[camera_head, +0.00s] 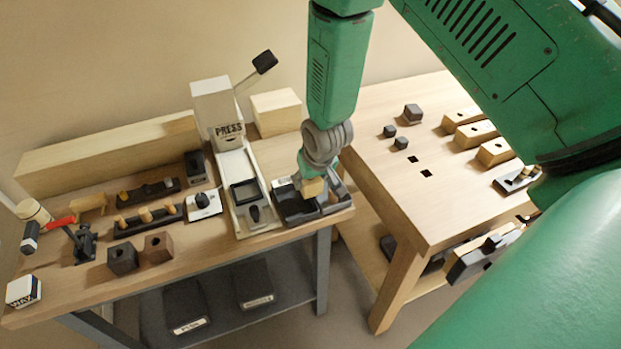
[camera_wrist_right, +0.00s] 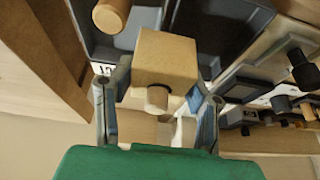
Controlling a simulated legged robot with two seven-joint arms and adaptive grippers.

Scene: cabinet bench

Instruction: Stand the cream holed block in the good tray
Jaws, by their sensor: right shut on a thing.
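My right gripper (camera_head: 313,184) is shut on a cream block (camera_head: 314,188) above the dark tray (camera_head: 291,207) at the right end of the left bench. In the right wrist view the block (camera_wrist_right: 165,58) sits between the fingertips of the gripper (camera_wrist_right: 158,100). A round wooden piece (camera_wrist_right: 157,97) shows at the block's near side. I cannot make out the hole. The tray's label is too small to read, so I cannot tell if it is the good tray. Whether the block touches the tray is hidden. My left gripper is not in view.
A press (camera_head: 228,130) stands just left of the tray. Dark pegged racks (camera_head: 147,221), brown holed blocks (camera_head: 158,247) and a red-handled hammer (camera_head: 45,230) lie farther left. Labelled dark bins (camera_head: 187,303) sit on the shelf below. A second table (camera_head: 375,160) is at right.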

